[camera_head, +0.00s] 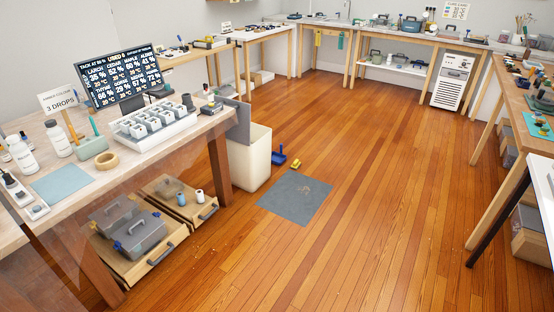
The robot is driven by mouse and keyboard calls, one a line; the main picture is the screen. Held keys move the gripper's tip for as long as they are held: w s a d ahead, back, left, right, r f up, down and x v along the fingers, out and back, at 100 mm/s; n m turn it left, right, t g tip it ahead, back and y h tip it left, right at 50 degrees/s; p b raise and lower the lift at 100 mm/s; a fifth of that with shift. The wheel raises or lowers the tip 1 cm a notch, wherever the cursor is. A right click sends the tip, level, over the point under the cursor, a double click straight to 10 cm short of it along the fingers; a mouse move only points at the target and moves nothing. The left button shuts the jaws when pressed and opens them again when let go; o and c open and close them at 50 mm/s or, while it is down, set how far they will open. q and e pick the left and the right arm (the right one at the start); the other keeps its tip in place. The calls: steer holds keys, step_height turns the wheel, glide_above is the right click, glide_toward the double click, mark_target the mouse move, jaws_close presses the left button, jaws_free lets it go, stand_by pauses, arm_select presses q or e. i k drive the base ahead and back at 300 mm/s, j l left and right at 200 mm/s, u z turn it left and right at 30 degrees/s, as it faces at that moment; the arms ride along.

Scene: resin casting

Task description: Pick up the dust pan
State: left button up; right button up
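A small blue object that looks like the dust pan (279,156) lies on the wooden floor just right of the tall cream bin (252,160). A small yellow object (295,164) lies beside it on the right; it is too small to tell what it is. Neither of my grippers shows in the head view.
A grey mat (287,204) with brownish bits on it lies on the floor in front of the dust pan. A cluttered workbench (75,172) with open drawers (132,268) stands at left. Benches line the back and right (538,142). The middle floor (380,190) is clear.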

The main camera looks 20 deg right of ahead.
mark_target(277, 158)
steer(key=i+l+z, duration=0.45)
steer(key=i+z, duration=0.15)
steer(key=i+l+z, duration=0.35)
steer(key=i, duration=0.25)
steer(key=i+l+z, duration=0.1)
steer(key=i+z, duration=0.3)
steer(key=i, duration=0.15)
steer(key=i+z, duration=0.35)
steer(key=i, duration=0.25)
steer(key=i+u, duration=0.1)
steer(key=i, duration=0.5)
steer(key=i+u, duration=0.15)
steer(key=i, duration=0.45)
steer(key=i+l+u, duration=0.1)
steer(key=i, duration=0.45)
steer(key=i+l+u, duration=0.15)
steer(key=i, duration=0.45)
steer(key=i+u, duration=0.2)
steer(key=i, duration=0.85)
steer(key=i+u, duration=0.25)
steer(key=i, duration=0.75)
steer(key=i+u, duration=0.5)
steer(key=i+l+u, duration=0.25)
steer(key=i+u, duration=0.25)
steer(key=i, duration=0.1)
